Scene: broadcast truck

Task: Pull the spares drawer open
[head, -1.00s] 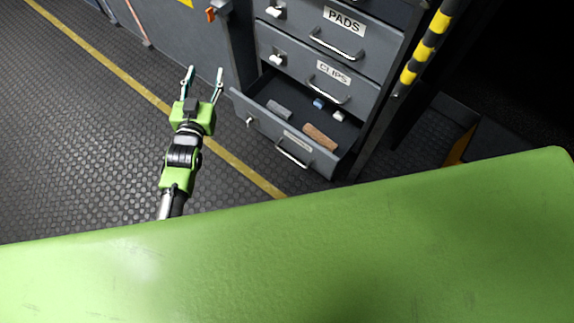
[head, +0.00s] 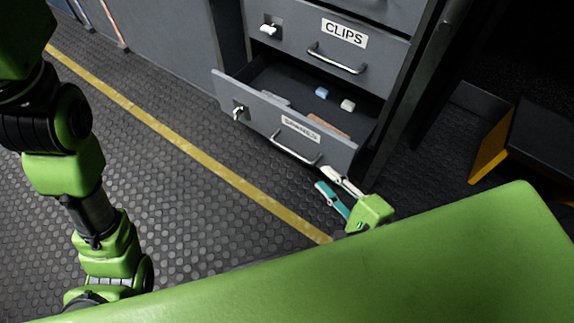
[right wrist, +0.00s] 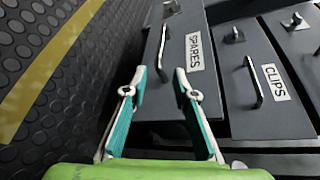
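The spares drawer (head: 262,117) is the lowest one in view and stands partly pulled out, its inside showing. Its bar handle (head: 296,150) is on the front below the SPARES label. My right gripper (head: 327,178) is open and empty, just below and right of the handle, with a gap to it. In the right wrist view, the handle (right wrist: 161,46) lies ahead of the open fingertips (right wrist: 160,76), roughly in line with the gap between them. My left arm shows at the left of the head view, but its gripper does not show.
The closed CLIPS drawer (head: 385,55) is above. Inside the spares drawer lie a blue piece (head: 321,92), a white piece (head: 347,105) and a brown piece (head: 327,126). A black and yellow object (head: 492,150) stands at right. The floor before the drawer is clear.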

